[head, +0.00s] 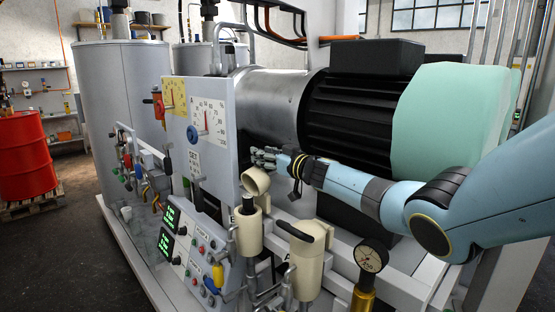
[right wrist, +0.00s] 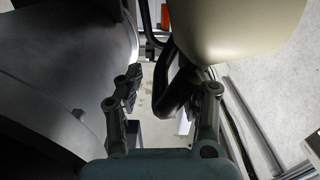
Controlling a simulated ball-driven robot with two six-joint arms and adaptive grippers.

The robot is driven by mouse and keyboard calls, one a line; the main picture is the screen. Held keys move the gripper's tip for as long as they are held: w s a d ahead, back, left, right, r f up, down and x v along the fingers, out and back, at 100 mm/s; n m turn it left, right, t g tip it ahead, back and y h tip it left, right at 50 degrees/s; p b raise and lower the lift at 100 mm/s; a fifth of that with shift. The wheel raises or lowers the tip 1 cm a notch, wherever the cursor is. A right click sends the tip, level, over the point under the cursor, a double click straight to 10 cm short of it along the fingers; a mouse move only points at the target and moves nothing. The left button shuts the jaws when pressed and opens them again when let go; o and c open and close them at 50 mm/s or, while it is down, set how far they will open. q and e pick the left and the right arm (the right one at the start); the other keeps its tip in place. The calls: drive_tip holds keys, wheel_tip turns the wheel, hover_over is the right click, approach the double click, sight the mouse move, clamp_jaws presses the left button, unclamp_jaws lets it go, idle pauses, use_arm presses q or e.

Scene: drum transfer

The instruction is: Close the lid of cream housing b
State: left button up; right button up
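Cream housing b (head: 249,232) stands front centre in the head view, with a dark part at its top. Its cream lid (head: 256,181) is raised and tilted open above it. My right gripper (head: 265,158) is just behind and above the lid, beside the big motor. In the right wrist view its two fingers (right wrist: 167,92) are apart. A cream rounded surface, seemingly the lid (right wrist: 235,28), fills the top right there. A dark bent handle (right wrist: 178,95) lies between the fingers, nearer the right one; contact cannot be told. My left gripper is out of view.
A second cream housing (head: 306,258), marked A, stands to the right with its lid down. A pressure gauge (head: 371,256) is beside it. A gauge panel (head: 203,130) and a black finned motor (head: 352,115) crowd the gripper. A button console (head: 190,248) is at front left.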

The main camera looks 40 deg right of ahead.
drive_tip(key=s, duration=1.1)
drive_tip(key=shift+s+d, duration=0.2)
drive_tip(key=shift+d, duration=0.25)
